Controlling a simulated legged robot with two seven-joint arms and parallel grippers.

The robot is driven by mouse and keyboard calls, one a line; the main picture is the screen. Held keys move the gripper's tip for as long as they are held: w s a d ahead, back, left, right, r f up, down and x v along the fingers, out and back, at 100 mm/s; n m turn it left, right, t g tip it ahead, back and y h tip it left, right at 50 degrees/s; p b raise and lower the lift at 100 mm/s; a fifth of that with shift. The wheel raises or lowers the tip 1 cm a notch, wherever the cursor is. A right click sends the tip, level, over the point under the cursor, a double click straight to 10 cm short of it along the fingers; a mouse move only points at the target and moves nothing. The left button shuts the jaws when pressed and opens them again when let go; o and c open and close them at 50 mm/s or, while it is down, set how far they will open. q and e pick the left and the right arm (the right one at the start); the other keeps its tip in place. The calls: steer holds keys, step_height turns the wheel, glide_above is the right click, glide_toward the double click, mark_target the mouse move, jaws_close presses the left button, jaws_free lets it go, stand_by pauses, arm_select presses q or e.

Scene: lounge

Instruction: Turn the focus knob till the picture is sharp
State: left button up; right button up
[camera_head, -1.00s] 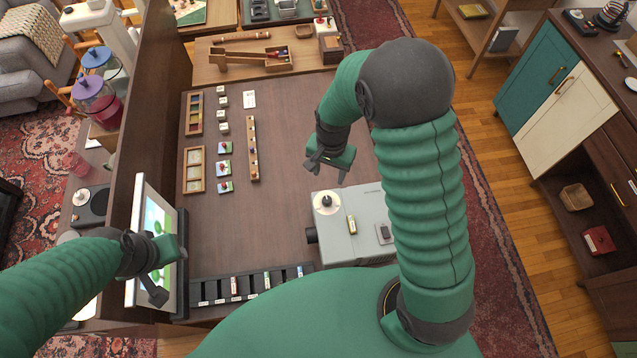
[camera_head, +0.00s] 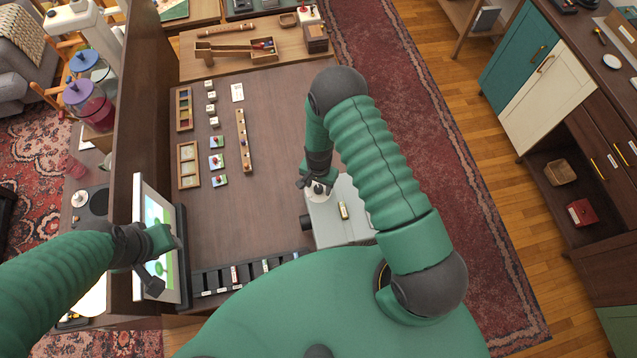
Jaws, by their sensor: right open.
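The projector (camera_head: 335,225), a pale grey box with a dark lens (camera_head: 305,223) on its left side, stands at the table's right front. Its round pale focus knob (camera_head: 318,189) is on top near the far left corner, partly hidden by my right gripper (camera_head: 316,184). That gripper is open, with its fingers right at the knob; I cannot tell whether they touch it. The screen (camera_head: 142,206) stands at the left, showing a green and blue picture; its sharpness is hard to judge.
A black slotted rack (camera_head: 210,281) lies along the table's front edge. Small wooden trays (camera_head: 188,165), picture tiles (camera_head: 217,161) and a wooden strip (camera_head: 244,140) lie farther back. Bare table (camera_head: 282,130) is free behind the projector.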

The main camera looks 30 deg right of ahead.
mark_target(318, 187)
steer(key=shift+c, duration=0.4)
jaws_close()
steer(key=shift+w+f+n+b, duration=0.15)
steer(key=shift+f+n+b, duration=0.1)
steer(key=shift+n+b, duration=0.65)
steer(key=shift+r+n, duration=0.1)
steer(key=shift+n, duration=0.4)
steer(key=shift+r, duration=0.15)
steer(key=shift+o, duration=0.4)
jaws_free()
steer(key=shift+a, duration=0.1)
step_height(318, 187, up, 17)
steer(key=b, duration=0.3)
steer(key=shift+b, duration=0.35)
